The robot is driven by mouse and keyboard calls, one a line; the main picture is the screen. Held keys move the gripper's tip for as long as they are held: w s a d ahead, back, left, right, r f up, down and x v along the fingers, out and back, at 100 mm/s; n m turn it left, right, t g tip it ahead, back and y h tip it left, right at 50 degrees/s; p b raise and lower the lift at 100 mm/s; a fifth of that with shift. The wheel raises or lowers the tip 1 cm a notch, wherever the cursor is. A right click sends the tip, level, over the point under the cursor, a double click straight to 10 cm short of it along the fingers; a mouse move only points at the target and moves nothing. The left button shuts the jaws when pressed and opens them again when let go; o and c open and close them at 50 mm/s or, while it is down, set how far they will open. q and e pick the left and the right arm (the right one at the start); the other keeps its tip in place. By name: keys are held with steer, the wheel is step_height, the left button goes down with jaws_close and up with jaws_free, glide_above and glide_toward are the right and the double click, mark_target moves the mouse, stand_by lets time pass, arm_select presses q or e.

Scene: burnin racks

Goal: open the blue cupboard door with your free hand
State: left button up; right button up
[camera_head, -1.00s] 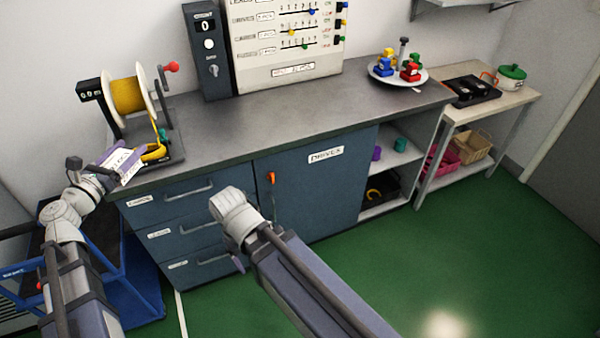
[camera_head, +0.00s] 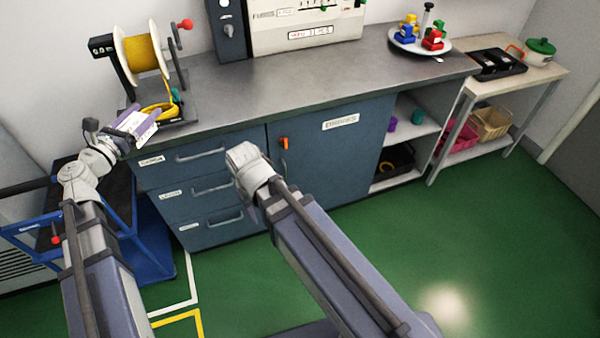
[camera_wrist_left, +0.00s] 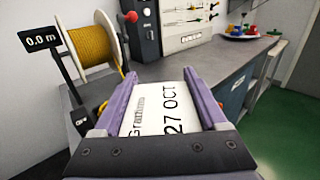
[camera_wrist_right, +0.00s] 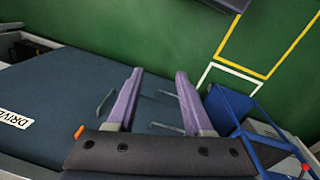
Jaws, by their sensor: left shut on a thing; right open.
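The blue cupboard door (camera_head: 335,165) is shut below the grey counter, with a white label near its top. An orange latch-like piece (camera_head: 284,142) sits at its upper left edge; it also shows in the right wrist view (camera_wrist_right: 79,131). My right gripper (camera_wrist_right: 160,73) is open and empty, its purple fingers spread apart. In the head view it is in front of the door's left edge, its fingers mostly hidden by the wrist, and I see no contact with the door. My left gripper (camera_head: 138,123) is shut on a white printed card (camera_wrist_left: 158,110) near the counter's left end.
Drawers with bar handles (camera_head: 200,190) are left of the door. A yellow cable spool (camera_head: 142,58) stands on the counter (camera_head: 300,80). Open shelves (camera_head: 405,150) adjoin the door's right side. A blue cart (camera_head: 150,240) is at left. Green floor (camera_head: 480,240) is clear at right.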

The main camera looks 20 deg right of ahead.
steer(key=w+d+f+m+b, duration=0.1)
steer(key=w+f+b, duration=0.2)
steer(key=w, duration=0.2)
steer(key=w+d+f+t+b, duration=0.1)
steer(key=w+d+f+b, duration=0.1)
steer(key=w, duration=0.3)
steer(key=w+d+f+m+t+b, duration=0.1)
steer(key=w+d+f+b, duration=0.1)
steer(key=w+f, duration=0.3)
steer(key=shift+w+d+m+b, duration=0.1)
steer(key=shift+w+m+b, duration=0.25)
steer(key=shift+b, duration=0.55)
steer(key=shift+c, duration=0.2)
steer(key=m+t+b, duration=0.2)
steer(key=b, duration=0.5)
glide_toward(285, 172)
steer(key=shift+s+d+r, duration=0.15)
steer(key=shift+s+r, duration=0.05)
steer(key=shift+r, duration=0.1)
steer(key=b+x, duration=1.1)
steer(key=x, duration=0.1)
steer(key=shift+w, duration=0.1)
jaws_close()
